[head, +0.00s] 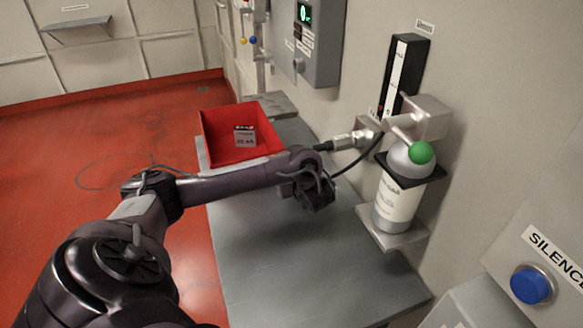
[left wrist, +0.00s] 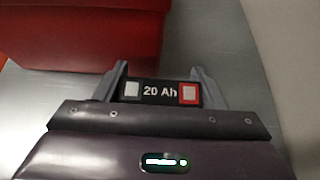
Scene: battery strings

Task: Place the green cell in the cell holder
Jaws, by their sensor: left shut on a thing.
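My left gripper (head: 316,194) is over the grey bench, with its arm reaching across from the left. In the left wrist view its two fingers (left wrist: 161,84) are shut on a cell (left wrist: 160,93). The cell's top is black, marked "20 Ah", with a white square at left and a red-edged white square at right. Its sides are hidden, so I cannot tell whether it is green. In the head view the gripper hides the cell. I cannot make out a cell holder in either view. My right gripper is not in view.
A red bin (head: 211,133) holding a grey cell (head: 245,138) stands on the grey bench (head: 275,265); it also shows in the left wrist view (left wrist: 75,35). A white bottle (head: 397,203) with a green ball stands in a wall bracket at right. The bench's near part is clear.

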